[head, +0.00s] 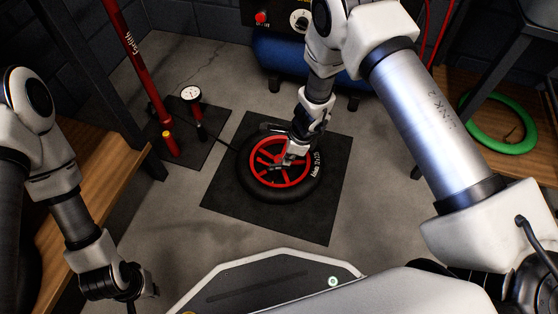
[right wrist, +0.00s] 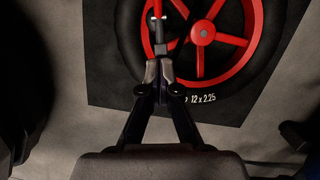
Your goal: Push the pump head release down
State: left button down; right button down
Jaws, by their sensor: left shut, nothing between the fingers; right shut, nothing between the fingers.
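The wheel (head: 258,188) has red spokes and a black tyre and lies flat on a dark mat. In the right wrist view the wheel (right wrist: 203,34) fills the top. A small grey and black piece, which looks like the pump head (right wrist: 154,20), sits by a red spoke at the left of the hub. Its release lever cannot be made out clearly. My right gripper (right wrist: 160,66) is shut and empty, its tips just below that piece in the picture; contact cannot be told. In the head view my right gripper (head: 290,156) is over the wheel. My left gripper (head: 143,294) is shut, low at the left, away from the wheel.
A red floor pump (head: 150,90) with a gauge (head: 191,93) stands on a smaller mat at left, its dark hose running to the wheel. A blue compressor (head: 285,57) is behind. Wooden benches flank both sides; a green tyre (head: 468,118) lies on the right one.

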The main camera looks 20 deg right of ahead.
jog(key=shift+s+d+r, duration=0.25)
jog(key=shift+d, duration=0.4)
jog(key=v, duration=1.2)
